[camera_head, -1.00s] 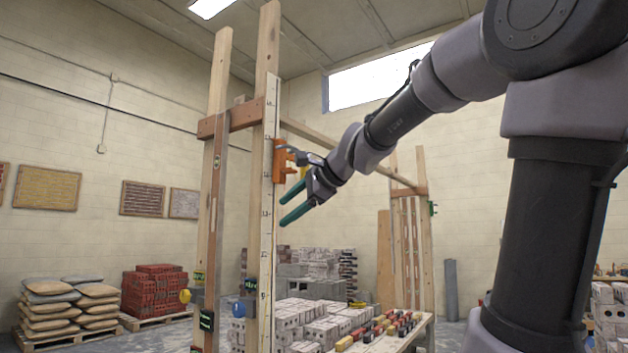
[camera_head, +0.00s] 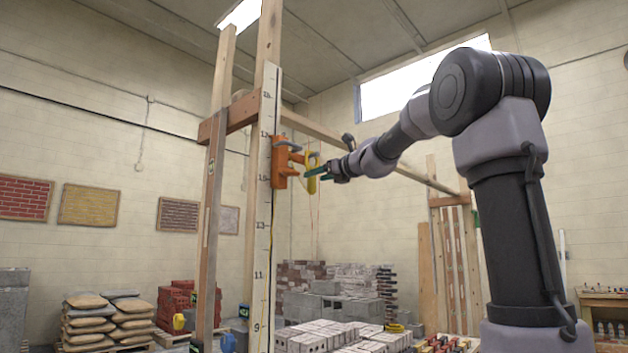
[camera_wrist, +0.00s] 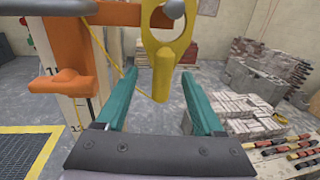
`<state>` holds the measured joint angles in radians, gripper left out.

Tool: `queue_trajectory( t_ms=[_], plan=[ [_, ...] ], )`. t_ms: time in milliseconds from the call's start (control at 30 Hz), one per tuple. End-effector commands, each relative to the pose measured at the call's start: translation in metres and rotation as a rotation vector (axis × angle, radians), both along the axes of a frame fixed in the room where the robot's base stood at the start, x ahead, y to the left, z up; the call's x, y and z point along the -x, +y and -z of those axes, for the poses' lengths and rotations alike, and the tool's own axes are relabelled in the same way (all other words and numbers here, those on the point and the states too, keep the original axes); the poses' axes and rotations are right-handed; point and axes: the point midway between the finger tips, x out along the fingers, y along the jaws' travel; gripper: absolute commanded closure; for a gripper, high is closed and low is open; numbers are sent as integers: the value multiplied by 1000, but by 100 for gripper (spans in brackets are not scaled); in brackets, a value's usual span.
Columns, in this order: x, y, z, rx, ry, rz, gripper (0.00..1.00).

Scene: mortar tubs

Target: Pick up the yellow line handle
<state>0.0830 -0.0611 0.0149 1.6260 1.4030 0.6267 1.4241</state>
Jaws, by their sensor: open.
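The yellow line handle (camera_head: 311,173) hangs beside the orange bracket (camera_head: 283,163) on the upright measuring post (camera_head: 264,215). In the wrist view the handle (camera_wrist: 163,75) shows a ring at the top and a narrow grip below, just ahead of and between my finger tips. My gripper (camera_head: 318,172) is open, its green fingers pointing left at the handle. In the wrist view my gripper (camera_wrist: 160,90) has a finger on each side of the grip, with gaps. I cannot tell whether the grip's lower end is inside the jaws or slightly beyond them.
The orange bracket and its knob (camera_wrist: 68,88) stand close to the left finger in the wrist view. Timber uprights (camera_head: 215,180) stand left of the bracket. Grey blocks (camera_head: 325,335) are stacked below. The space right of the handle is open.

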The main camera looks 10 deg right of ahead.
Motion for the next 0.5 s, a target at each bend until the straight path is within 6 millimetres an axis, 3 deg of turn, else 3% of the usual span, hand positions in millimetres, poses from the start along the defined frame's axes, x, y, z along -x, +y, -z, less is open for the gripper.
queue_trajectory(
  t_ms=[267, 500],
  plan=[
    [-24, 11, 1, 3, 0, 0, 31],
    [-57, 24, 3, 3, 1, -1, 31]
  ],
)
